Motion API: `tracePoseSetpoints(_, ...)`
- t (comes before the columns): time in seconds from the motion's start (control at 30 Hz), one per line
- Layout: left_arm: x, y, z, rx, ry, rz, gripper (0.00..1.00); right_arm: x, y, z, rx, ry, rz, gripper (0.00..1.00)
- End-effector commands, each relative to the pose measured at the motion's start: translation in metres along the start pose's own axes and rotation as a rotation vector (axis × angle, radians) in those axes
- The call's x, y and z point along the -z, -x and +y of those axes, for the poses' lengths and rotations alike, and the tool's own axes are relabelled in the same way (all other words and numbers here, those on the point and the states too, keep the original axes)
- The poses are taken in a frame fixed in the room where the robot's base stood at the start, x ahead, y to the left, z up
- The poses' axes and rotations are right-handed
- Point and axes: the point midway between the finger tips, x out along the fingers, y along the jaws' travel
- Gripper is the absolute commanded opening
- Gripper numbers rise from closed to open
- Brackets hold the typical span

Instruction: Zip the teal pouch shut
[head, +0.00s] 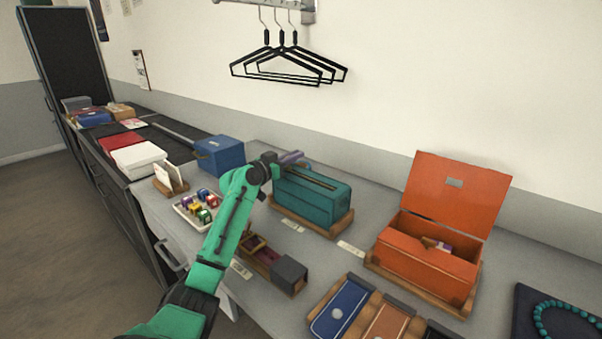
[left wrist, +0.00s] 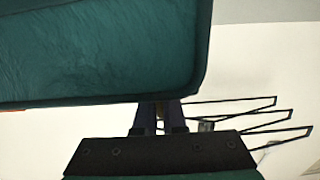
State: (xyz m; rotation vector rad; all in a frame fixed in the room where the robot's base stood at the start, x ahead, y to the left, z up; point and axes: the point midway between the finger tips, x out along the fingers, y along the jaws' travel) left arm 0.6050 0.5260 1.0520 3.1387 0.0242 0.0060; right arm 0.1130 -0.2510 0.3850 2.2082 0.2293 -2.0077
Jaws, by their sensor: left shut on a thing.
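The teal pouch (head: 318,206) stands upright on a wooden stand on the counter. A long dark slit with a brownish edge, the zip line (head: 312,179), runs along its top. My left gripper (head: 289,161) is at the pouch's left top end, at the end of that line. In the left wrist view the pouch's teal side (left wrist: 95,50) fills the upper left. There my left gripper (left wrist: 160,107) has its dark fingers close together on a small brass-coloured bit, seemingly the zip pull, mostly hidden by the fingers. My right gripper is not in view.
A blue box (head: 219,154) stands behind left of the pouch. An open orange box (head: 430,255) is at right. A tray of coloured blocks (head: 196,209) and a wooden holder (head: 268,262) lie near my left arm. Black hangers (head: 287,66) hang on the wall above.

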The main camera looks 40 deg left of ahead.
Motion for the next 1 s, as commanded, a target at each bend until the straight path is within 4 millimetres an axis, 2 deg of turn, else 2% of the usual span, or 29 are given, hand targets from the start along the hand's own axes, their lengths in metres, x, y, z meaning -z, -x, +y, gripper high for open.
tracePoseSetpoints(0.03, -0.001, 0.002, -0.005, 0.010, -0.002, -0.001, 0.00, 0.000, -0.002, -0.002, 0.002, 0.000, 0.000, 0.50)
tracePoseSetpoints(0.27, 0.002, 0.002, -0.006, 0.011, -0.003, 0.000, 0.00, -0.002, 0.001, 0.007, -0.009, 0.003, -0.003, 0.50)
tracePoseSetpoints(0.37, 0.002, 0.002, -0.006, 0.011, -0.003, 0.001, 0.34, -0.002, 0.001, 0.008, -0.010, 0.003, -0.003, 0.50)
tracePoseSetpoints(0.4, 0.002, 0.002, -0.005, 0.011, -0.002, 0.000, 0.38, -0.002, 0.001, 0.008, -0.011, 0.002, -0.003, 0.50)
tracePoseSetpoints(0.77, -0.001, 0.005, -0.004, 0.008, -0.002, -0.001, 0.38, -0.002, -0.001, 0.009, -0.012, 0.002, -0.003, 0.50)
tracePoseSetpoints(0.87, -0.003, 0.017, -0.004, 0.008, -0.002, -0.001, 0.38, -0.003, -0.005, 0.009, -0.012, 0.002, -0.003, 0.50)
tracePoseSetpoints(1.0, -0.005, 0.044, -0.004, 0.008, -0.004, -0.003, 0.38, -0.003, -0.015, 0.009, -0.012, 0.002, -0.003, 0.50)
